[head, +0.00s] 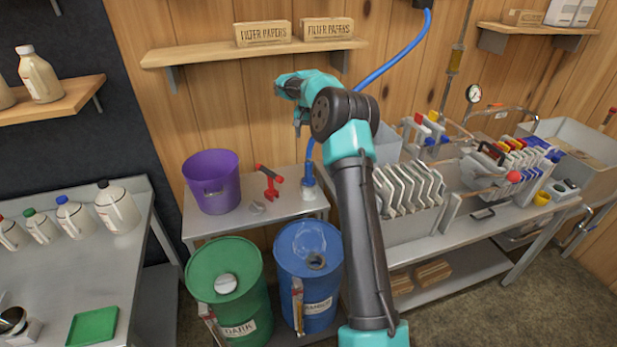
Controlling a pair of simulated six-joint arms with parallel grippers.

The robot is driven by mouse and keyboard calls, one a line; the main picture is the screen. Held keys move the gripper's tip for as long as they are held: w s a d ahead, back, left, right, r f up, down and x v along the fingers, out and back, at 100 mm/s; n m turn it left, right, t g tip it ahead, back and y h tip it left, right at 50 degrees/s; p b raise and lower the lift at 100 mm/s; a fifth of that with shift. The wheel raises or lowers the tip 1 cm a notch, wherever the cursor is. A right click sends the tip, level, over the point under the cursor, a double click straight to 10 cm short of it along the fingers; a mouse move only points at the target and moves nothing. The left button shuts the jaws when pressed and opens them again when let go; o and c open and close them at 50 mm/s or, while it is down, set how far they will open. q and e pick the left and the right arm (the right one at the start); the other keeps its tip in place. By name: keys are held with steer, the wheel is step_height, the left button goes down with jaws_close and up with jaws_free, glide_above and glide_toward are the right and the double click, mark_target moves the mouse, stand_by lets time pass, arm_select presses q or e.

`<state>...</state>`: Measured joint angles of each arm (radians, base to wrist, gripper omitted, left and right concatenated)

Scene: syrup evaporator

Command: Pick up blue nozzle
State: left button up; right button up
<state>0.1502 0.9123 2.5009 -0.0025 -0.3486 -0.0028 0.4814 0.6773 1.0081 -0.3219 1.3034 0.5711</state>
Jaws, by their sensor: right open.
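The blue nozzle (309,181) stands upright at the right end of the small metal table, with the blue hose (391,61) running down to it from the upper right. Part of the hose is hidden behind my right arm. My right gripper (299,128) is open and empty, with its fingers pointing down. In the head view it appears above the nozzle, apart from it. My left gripper is not in view.
A red-handled tool (269,181) and a purple bucket (211,181) are on the same table (248,222). A green drum (224,262) and a blue drum (291,250) stand in front. A filter press (408,190) is to the right. A wooden shelf (200,55) is above.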

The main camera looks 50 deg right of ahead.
mark_target(309, 162)
step_height(309, 162, down, 8)
steer(key=shift+f, duration=0.1)
stand_by(0.4)
steer(key=shift+f, duration=2.5)
steer(key=shift+c, duration=0.5)
jaws_close()
